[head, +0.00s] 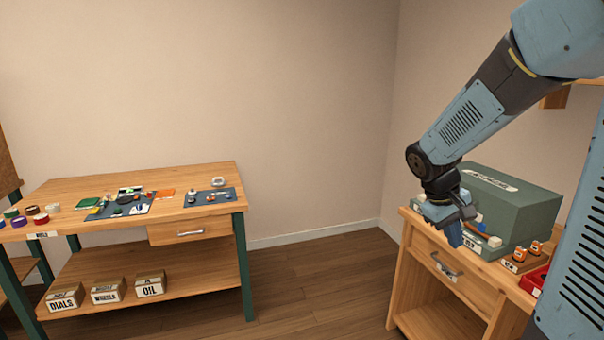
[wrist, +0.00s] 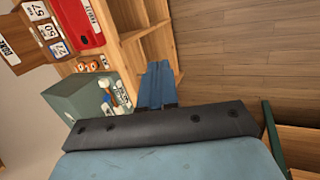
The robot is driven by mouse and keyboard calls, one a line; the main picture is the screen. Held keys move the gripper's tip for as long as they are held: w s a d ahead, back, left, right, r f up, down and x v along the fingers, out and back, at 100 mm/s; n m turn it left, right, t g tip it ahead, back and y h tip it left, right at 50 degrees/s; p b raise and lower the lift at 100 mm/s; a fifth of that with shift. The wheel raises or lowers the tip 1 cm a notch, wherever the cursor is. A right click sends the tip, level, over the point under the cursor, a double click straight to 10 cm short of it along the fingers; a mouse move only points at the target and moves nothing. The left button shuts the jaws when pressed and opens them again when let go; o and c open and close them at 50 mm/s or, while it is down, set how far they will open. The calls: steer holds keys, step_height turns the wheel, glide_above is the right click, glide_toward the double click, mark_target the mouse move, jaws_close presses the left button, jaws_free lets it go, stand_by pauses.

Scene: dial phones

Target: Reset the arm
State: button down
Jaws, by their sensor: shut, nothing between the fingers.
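My gripper (head: 455,238) hangs at the end of my arm on the right of the head view, pointing down in front of the right-hand wooden cabinet. Its blue fingers (wrist: 157,84) also show in the wrist view, pressed together with nothing between them. My arm reaches in from the upper right and bends downward at the wrist. The gripper overlaps the cabinet's top edge in the head view; I cannot tell the exact gap.
Floor between is clear.

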steer(key=s+a+r+m+t+y, duration=0.1)
steer(key=s+a+r+t+y, duration=0.1)
steer(key=s+a+r, duration=0.3)
steer(key=s+a+r+m+t+y, duration=0.1)
steer(key=s+a+r, duration=0.4)
steer(key=s, duration=0.5)
steer(key=t+y, duration=0.1)
steer(key=t, duration=0.1)
steer(key=shift+s+a+r+m+t+y, duration=0.15)
steer(key=shift+a+r+m+t+y, duration=0.15)
steer(key=shift+m+y, duration=0.1)
steer(key=shift+d, duration=0.15)
